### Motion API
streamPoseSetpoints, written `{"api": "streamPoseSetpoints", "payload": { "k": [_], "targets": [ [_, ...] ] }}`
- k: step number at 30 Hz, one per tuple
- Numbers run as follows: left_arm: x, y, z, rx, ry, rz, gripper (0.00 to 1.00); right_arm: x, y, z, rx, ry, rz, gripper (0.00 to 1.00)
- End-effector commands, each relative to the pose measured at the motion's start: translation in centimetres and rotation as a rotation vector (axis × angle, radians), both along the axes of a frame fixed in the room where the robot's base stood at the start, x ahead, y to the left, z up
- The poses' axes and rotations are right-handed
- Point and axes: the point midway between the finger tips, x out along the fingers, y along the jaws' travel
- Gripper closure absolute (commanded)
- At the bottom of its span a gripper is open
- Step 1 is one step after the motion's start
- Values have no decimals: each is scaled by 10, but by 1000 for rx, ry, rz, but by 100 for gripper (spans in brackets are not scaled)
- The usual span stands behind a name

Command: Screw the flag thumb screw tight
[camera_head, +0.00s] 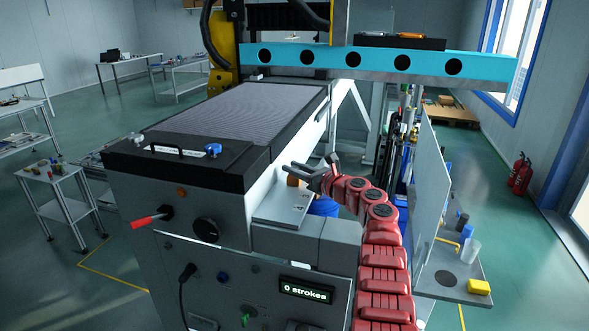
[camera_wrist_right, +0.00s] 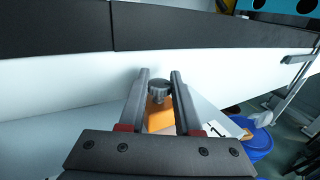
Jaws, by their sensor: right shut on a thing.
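My right gripper (camera_head: 312,168) reaches over the small shelf on the machine's right side. In the right wrist view its two grey fingers (camera_wrist_right: 160,80) are closed on a grey knurled thumb screw head (camera_wrist_right: 159,91). The screw sits above an orange block (camera_wrist_right: 158,115), which also shows in the head view (camera_head: 293,181). The fingers hide the screw in the head view, and its thread cannot be seen. My left gripper is not in view.
The machine's white side wall (camera_wrist_right: 60,85) runs close beyond the fingers. A blue container (camera_head: 323,206) stands below the shelf (camera_head: 284,206). A display (camera_head: 306,290) reads "0 strokes". A red lever (camera_head: 148,221) juts from the front. A side tray (camera_head: 447,277) holds a yellow block (camera_head: 479,287).

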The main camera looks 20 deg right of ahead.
Motion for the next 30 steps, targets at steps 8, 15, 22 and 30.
{"api": "streamPoseSetpoints", "payload": {
  "k": [8,15,22,30],
  "targets": [
    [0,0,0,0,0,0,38,0,0,0,1,0,-1,100],
    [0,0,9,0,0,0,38,0,2,-1,0,4,-35,100],
    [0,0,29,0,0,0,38,-1,4,3,-6,3,-138,100],
    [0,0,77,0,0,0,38,-1,6,7,-6,7,-355,100]
  ]
}}
